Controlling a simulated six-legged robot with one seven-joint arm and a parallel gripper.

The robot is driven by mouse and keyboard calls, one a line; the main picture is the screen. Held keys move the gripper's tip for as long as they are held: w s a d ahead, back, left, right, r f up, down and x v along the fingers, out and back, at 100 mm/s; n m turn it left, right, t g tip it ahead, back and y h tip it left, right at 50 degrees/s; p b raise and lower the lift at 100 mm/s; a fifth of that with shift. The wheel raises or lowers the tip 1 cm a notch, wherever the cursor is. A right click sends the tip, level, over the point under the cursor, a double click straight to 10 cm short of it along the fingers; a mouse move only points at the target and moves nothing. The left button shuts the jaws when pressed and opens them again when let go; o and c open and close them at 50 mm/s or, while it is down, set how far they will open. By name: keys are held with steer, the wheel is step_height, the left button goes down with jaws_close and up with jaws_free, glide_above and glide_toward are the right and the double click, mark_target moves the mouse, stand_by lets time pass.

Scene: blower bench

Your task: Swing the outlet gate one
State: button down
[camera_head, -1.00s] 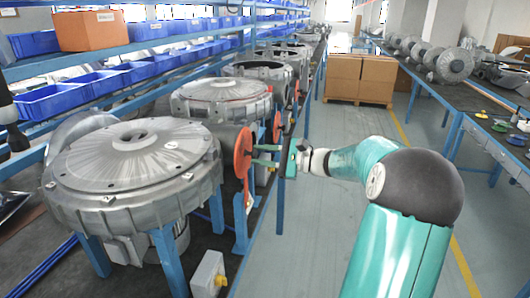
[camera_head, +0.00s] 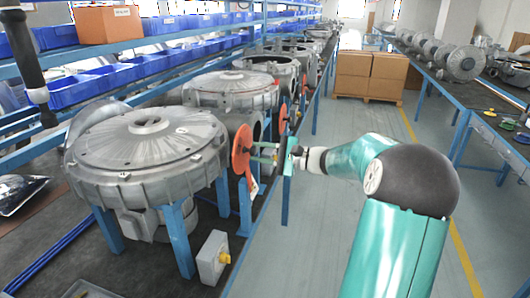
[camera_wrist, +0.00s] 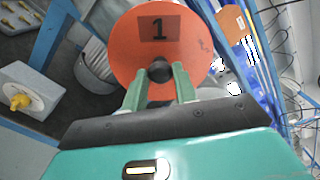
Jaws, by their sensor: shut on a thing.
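Outlet gate one is an orange disc marked "1" (camera_wrist: 165,22) with a black knob (camera_wrist: 159,70) at its centre. In the head view the gate (camera_head: 241,150) stands upright on a blue post beside the nearest grey blower (camera_head: 145,145). The dark mouth of the outlet pipe (camera_head: 257,131) shows to the right of the disc, at least partly uncovered. My gripper (camera_head: 262,154) reaches the gate from the right. In the wrist view my gripper (camera_wrist: 159,82) has its two green fingers shut on either side of the knob.
More blowers with orange gates (camera_head: 283,117) line the bench behind. A grey box with a yellow knob (camera_head: 213,256) sits near the bench edge below the gate. The aisle floor (camera_head: 320,220) at right is clear, with cardboard boxes (camera_head: 368,75) farther back.

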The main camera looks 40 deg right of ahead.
steer(key=shift+s+a+f+n, duration=0.5)
steer(key=shift+s+a+n, duration=0.15)
steer(key=shift+a+n, duration=0.05)
steer(key=s+a+f+n, duration=0.6)
steer(key=a+f+n, duration=0.2)
steer(key=f+n, duration=0.1)
steer(key=shift+f, duration=0.8)
steer(key=c, duration=1.3)
jaws_free()
steer(key=shift+o, duration=1)
